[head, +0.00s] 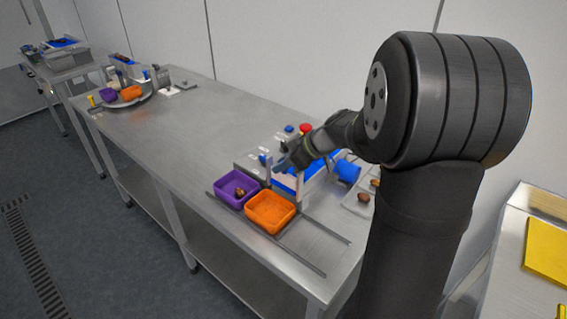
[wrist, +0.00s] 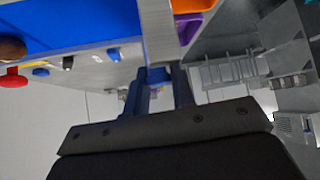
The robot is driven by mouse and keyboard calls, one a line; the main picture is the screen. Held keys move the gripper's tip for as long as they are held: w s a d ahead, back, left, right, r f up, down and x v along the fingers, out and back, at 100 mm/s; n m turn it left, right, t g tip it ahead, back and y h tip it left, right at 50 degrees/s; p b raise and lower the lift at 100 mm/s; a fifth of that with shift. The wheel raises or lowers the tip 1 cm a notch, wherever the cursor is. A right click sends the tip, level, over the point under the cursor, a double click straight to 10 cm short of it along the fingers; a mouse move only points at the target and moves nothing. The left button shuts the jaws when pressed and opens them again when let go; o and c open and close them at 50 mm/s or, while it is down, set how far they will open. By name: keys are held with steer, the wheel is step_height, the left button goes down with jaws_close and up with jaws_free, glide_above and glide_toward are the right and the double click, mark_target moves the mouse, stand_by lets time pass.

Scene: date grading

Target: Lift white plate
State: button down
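A narrow upright white plate (wrist: 156,28) with a blue tab (wrist: 157,75) at its end fills the top middle of the wrist view. In the head view an upright white plate (head: 299,187) stands behind the orange tray, partly beside my arm. My gripper (wrist: 160,76) has its two dark fingers apart, with the blue tab at the gap between their tips. I cannot tell whether the fingers press on the tab. In the head view my gripper (head: 281,164) is over the station at the table's right end, its fingertips small and dark.
A purple tray (head: 222,191) holding a date and an orange tray (head: 250,217) stand in front on the steel table (head: 190,140). A blue cylinder (head: 347,171), a red button (head: 306,128) and a pale tray with dates are nearby. The table's middle is clear.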

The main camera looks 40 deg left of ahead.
steer(key=shift+r, duration=2.55)
steer(key=shift+a, duration=0.1)
steer(key=c, duration=1.3)
jaws_free()
steer(key=shift+r, duration=0.1)
steer(key=v, duration=1.7)
steer(key=shift+d, duration=0.3)
